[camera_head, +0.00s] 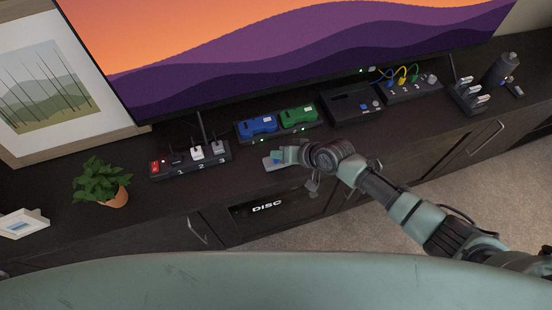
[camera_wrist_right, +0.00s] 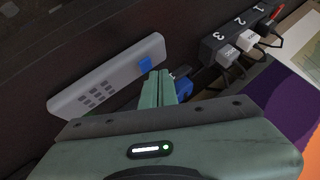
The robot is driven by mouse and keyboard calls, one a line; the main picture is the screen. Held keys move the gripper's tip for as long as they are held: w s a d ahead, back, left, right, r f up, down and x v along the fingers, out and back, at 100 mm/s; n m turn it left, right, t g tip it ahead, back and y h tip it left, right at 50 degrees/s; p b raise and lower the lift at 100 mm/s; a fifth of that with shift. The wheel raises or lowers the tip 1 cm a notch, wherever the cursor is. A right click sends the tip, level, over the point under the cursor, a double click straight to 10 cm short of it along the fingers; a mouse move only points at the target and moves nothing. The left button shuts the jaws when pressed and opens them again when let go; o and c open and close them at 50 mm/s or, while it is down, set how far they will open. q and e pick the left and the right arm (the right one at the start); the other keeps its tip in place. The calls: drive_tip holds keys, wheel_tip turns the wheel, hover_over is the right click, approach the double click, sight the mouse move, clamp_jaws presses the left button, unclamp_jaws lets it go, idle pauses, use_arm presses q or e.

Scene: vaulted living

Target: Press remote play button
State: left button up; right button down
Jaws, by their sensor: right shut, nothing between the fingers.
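The remote (camera_wrist_right: 105,80) is a light grey slab with a blue button (camera_wrist_right: 145,64) near one end and a grid of small dark buttons near the other. In the head view the remote (camera_head: 270,163) lies on the dark cabinet top, partly hidden by my right gripper. My right gripper (camera_head: 281,156) is shut and empty, low over the remote. In the right wrist view its fingertips (camera_wrist_right: 159,74) appear right beside the blue button. I cannot tell whether they touch it. My left gripper is not in view.
Behind the remote stand a blue controller (camera_head: 258,125) and a green controller (camera_head: 298,115). A power strip (camera_head: 190,160) and a potted plant (camera_head: 100,186) are to the left. A black box (camera_head: 350,105) is to the right. The large screen (camera_head: 290,50) rises behind.

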drive_tip(key=shift+f+b, duration=0.35)
drive_tip(key=shift+f, duration=0.3)
idle(0.4)
idle(0.4)
drive_tip(key=shift+r+p, duration=0.75)
drive_tip(key=shift+r, duration=0.05)
drive_tip(key=shift+r, duration=0.15)
wheel_tip(320, 180, up, 5)
drive_tip(key=p, duration=0.5)
idle(0.4)
